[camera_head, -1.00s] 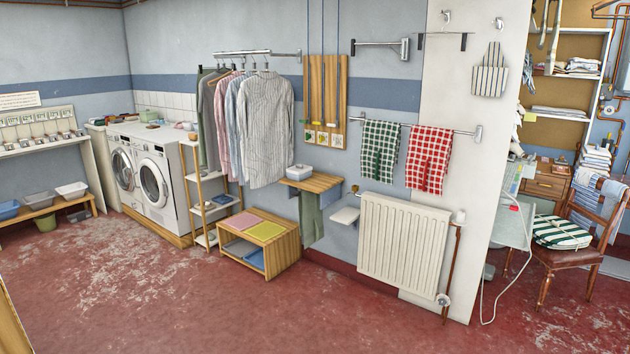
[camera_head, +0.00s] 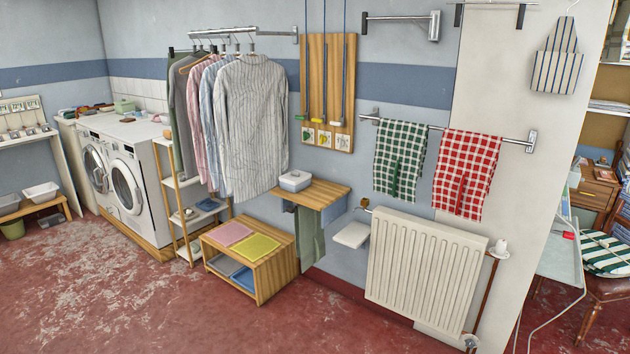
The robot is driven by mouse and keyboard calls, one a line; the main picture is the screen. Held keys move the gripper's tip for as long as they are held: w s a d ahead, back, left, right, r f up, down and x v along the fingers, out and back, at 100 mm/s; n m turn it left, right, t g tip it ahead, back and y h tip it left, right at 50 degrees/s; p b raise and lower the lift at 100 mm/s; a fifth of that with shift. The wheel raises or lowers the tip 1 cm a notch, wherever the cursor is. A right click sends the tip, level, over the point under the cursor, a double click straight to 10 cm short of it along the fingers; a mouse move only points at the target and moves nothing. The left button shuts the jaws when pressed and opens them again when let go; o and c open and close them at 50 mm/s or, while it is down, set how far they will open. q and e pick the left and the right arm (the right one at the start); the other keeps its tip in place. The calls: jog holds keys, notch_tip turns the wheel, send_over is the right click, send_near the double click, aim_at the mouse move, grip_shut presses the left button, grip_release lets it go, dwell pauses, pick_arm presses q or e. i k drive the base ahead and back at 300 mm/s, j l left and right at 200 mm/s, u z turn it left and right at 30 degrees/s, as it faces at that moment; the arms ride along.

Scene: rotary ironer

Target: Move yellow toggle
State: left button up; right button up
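A wooden board (camera_head: 343,60) hangs on the wall right of the shirts. Cords run down its front, with small toggles at their lower ends. The yellow toggle (camera_head: 318,119) is the middle one. A green toggle (camera_head: 300,117) is to its left and a whitish toggle (camera_head: 338,123) to its right. Under them is a row of small picture cards, the middle one yellowish (camera_head: 325,139). The toggles are small, so their fine shape is hard to tell. Neither of my grippers is in view.
Below the board, a wooden wall shelf (camera_head: 325,193) holds a white box (camera_head: 295,181). A low wooden unit (camera_head: 277,272) stands on the floor to its left. A white radiator (camera_head: 425,270) is at the right, under checked towels (camera_head: 467,172). The red floor (camera_head: 150,310) in front is clear.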

aim_at(320, 120)
jog(key=i, duration=2.9)
jog(key=z, duration=0.55)
